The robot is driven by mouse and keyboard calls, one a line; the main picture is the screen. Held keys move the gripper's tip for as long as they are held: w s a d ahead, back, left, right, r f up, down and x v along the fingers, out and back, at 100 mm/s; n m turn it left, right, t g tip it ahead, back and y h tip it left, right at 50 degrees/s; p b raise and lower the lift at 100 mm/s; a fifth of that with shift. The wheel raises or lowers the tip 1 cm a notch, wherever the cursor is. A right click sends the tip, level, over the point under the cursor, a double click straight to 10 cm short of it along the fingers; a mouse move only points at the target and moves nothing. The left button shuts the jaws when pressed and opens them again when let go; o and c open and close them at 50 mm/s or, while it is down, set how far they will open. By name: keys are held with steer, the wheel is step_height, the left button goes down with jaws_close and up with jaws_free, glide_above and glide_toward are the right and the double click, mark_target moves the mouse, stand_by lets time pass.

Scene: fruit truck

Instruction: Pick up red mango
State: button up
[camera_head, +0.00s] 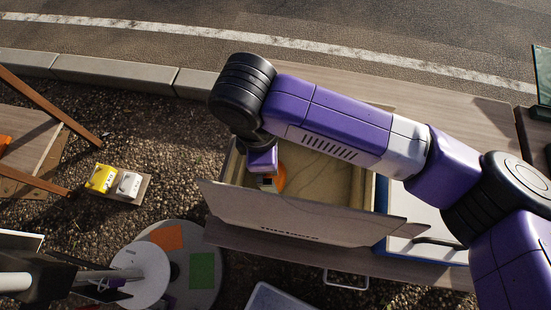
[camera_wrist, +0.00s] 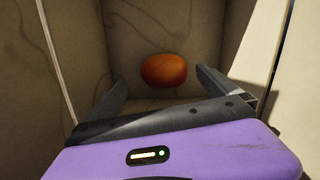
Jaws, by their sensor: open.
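The red mango (camera_wrist: 164,70) is an orange-red oval lying in a box, near the middle of the wrist view. In the head view an orange patch of it (camera_head: 280,177) shows beside my gripper and is partly hidden. My gripper (camera_wrist: 160,86) is open and empty, with one finger to the left of the mango and one to the right, both a little nearer the camera. In the head view my gripper (camera_head: 266,180) points down inside the left part of the box. Contact between the fingers and the mango cannot be seen.
The box (camera_head: 345,215) has pale walls and a raised front flap (camera_head: 300,217), close around my gripper. A blue-edged white container (camera_head: 425,245) stands to its right. A yellow item (camera_head: 101,178) and a white item (camera_head: 129,184) sit on a small board at left.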

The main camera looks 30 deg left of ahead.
steer(key=f, duration=0.3)
steer(key=f+p, duration=0.1)
steer(key=f, duration=0.3)
steer(key=shift+s+d+f, duration=0.15)
steer(key=shift+s+d, duration=0.05)
steer(key=c, duration=0.9)
